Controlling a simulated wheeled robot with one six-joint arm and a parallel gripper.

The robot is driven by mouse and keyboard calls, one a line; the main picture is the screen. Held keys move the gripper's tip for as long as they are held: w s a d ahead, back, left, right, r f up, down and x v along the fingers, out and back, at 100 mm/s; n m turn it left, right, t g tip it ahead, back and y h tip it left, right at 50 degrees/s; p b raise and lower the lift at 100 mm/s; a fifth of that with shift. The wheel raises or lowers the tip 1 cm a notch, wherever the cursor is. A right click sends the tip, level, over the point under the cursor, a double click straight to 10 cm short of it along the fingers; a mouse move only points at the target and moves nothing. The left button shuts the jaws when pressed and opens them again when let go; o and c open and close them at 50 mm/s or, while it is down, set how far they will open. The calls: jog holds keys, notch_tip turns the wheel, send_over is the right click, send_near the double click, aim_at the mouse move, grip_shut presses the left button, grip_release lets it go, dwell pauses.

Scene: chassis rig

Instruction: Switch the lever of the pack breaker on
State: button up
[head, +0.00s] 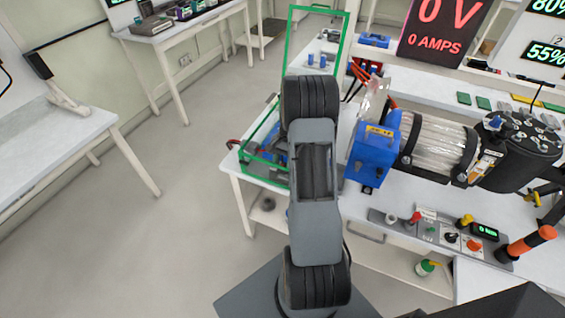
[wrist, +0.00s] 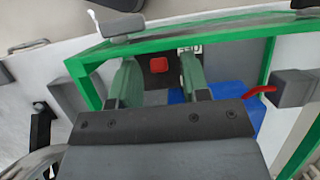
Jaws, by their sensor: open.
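My gripper (wrist: 158,66) is open in the wrist view, with one finger on each side of a small red block (wrist: 159,65) on a dark part. The red block may be the breaker lever; I cannot tell for sure, nor whether a finger touches it. No lever is clearly visible in the head view. A green frame (wrist: 165,34) surrounds this area, with a blue surface (wrist: 234,96) to the right of the fingers. In the head view the green frame (head: 320,10) stands beyond my arm, which hides my gripper and part of the bench.
A grey block with a red handle-like piece (wrist: 262,91) lies right of my gripper. In the head view a blue box (head: 372,152) and a clear-and-black cylinder (head: 438,150) stand right of my arm. A control strip (head: 440,237) lies at the bench front. Open floor lies left.

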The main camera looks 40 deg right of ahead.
jog(key=shift+a+f, duration=0.1)
jog(key=shift+f, duration=0.05)
grip_shut()
dwell(0.4)
jog(key=shift+w+d+g+y+p, duration=0.15)
jog(key=shift+d+g+y+p, duration=0.3)
jog(key=shift+y, duration=0.35)
jog(key=shift+w+d+f+g+y+b, duration=0.15)
jog(key=shift+g+y, duration=0.1)
jog(key=shift+y, duration=0.3)
jog(key=shift+d+r+g+y+b, duration=0.1)
jog(key=shift+d+g+y, duration=0.15)
jog(key=shift+y, duration=0.25)
jog(key=shift+w+d+f+g+y+b, duration=0.1)
jog(key=shift+g+y, duration=0.15)
jog(key=shift+y, duration=0.3)
